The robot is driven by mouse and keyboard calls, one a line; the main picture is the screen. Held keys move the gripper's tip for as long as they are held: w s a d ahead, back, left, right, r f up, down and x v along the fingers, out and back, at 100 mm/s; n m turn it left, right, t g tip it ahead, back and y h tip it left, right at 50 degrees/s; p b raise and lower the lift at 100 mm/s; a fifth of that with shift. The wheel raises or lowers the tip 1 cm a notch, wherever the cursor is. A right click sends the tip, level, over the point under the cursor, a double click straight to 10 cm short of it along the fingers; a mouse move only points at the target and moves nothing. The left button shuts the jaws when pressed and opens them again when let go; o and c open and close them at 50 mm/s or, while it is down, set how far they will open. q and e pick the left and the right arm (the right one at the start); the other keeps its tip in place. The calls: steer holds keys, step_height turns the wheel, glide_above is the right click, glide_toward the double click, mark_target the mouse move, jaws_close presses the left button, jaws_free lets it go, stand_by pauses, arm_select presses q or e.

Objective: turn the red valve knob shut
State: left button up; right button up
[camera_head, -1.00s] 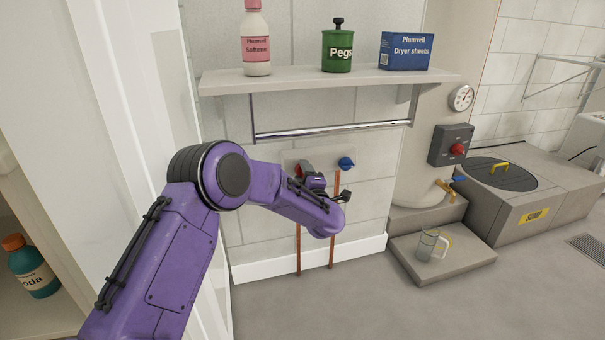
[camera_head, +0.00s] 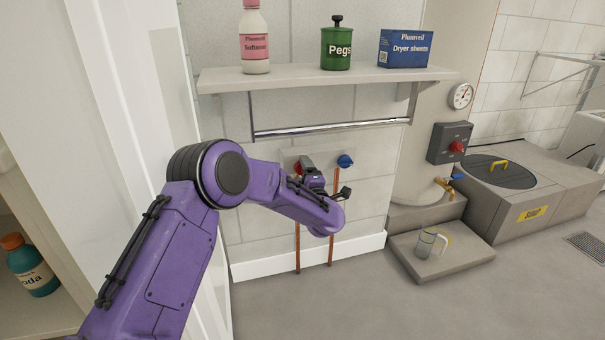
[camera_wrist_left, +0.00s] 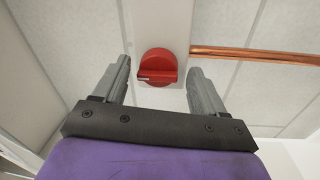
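The red valve knob (camera_wrist_left: 157,67) sits on a pale wall plate in the left wrist view, with a raised grip bar lying nearly crosswise in the picture. In the head view the red knob (camera_head: 306,162) is partly hidden behind my left wrist. My left gripper (camera_wrist_left: 160,72) is open, with one finger on each side of the red knob and a visible gap to it on both sides. I cannot tell how far the fingertips are from the plate. In the head view my left gripper (camera_head: 322,176) is mostly hidden by its own wrist. My right gripper is not in view.
A blue knob (camera_head: 345,161) is on the same plate, right of the red one. Copper pipes (camera_head: 333,230) run down to the floor. A shelf (camera_head: 330,78) with a rail (camera_head: 330,128) below it is above the arm. A white panel (camera_head: 130,120) stands close left.

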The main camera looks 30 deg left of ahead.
arm_select(q)
steer(key=r+p+v, duration=0.1)
steer(key=p+v, duration=0.2)
steer(key=v, duration=0.7)
steer(key=shift+s+d+f, duration=0.2)
steer(key=shift+f, duration=0.3)
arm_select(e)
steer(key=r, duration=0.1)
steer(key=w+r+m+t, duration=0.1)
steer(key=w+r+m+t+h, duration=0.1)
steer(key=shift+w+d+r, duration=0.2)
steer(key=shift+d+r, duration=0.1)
